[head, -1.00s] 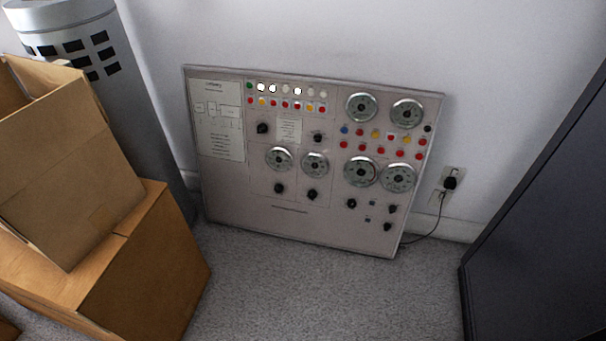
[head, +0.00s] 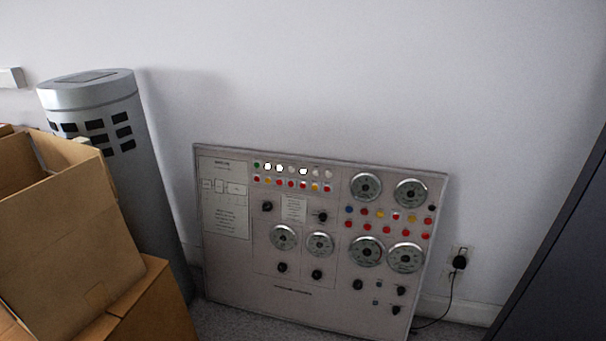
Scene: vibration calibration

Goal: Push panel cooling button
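A light grey control panel (head: 225,270) leans against the white wall on the floor, in the middle of the head view. It carries several round dials, black knobs, and rows of red, yellow, white, green and blue buttons or lamps. A blue button (head: 349,210) sits at the left end of the right-hand button rows. A green one (head: 257,166) sits at the top left of the upper row. The labels are too small to read, so I cannot tell which is the cooling button. Neither of my grippers is in view.
Open cardboard boxes (head: 65,228) stand at the left, before a grey cylinder (head: 100,110) with dark slots. A dark cabinet (head: 560,240) stands at the right. A wall socket with a black plug (head: 459,262) is right of the panel. Grey carpet (head: 235,322) shows in front.

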